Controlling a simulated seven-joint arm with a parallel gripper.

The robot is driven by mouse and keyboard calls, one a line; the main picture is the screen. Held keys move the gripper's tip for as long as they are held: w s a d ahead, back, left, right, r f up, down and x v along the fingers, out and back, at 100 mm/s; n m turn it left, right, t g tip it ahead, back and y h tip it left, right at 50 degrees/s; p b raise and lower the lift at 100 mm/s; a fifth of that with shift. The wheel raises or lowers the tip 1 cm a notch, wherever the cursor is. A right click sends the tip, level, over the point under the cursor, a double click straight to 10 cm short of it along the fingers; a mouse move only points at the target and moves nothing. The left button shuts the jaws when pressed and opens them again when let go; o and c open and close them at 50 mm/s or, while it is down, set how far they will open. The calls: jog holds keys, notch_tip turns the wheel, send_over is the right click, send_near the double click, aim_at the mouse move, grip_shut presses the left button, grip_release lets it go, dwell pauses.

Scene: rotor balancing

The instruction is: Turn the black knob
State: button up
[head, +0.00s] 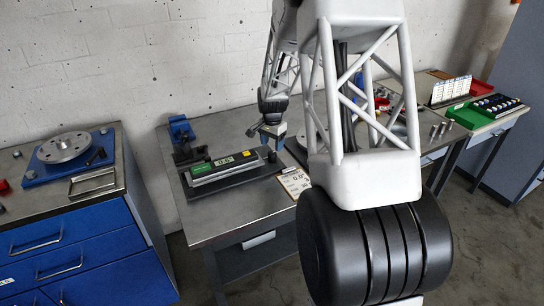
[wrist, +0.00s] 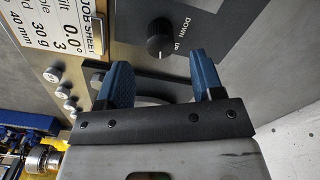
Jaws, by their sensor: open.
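The black knob (wrist: 160,39) shows in the wrist view on a dark grey panel (wrist: 222,22) marked "DOWN" and, partly legible, "UP". A pale line marks the knob. My gripper (wrist: 159,60) has two blue fingers, spread apart with nothing between them. The knob appears just beyond the fingertips, between them in the picture; I see no contact. In the head view my gripper (head: 270,136) hangs over the right end of a grey instrument (head: 222,168) with a green label and a small display. A small dark shape under the fingers there may be the knob.
A job sheet (wrist: 65,28) lies beside the panel, also in the head view (head: 295,182). Small metal round pieces (wrist: 62,92) sit near it. A blue vise (head: 182,138) stands left of the instrument. The bench (head: 240,213) front is clear.

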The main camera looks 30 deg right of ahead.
aim_at(272, 153)
jog(key=shift+f, duration=3.15)
jog(key=shift+c, duration=0.4)
jog(key=c, duration=0.8)
jog(key=shift+c, duration=0.2)
jog(key=shift+n, duration=0.4)
jog(key=n, duration=1.1)
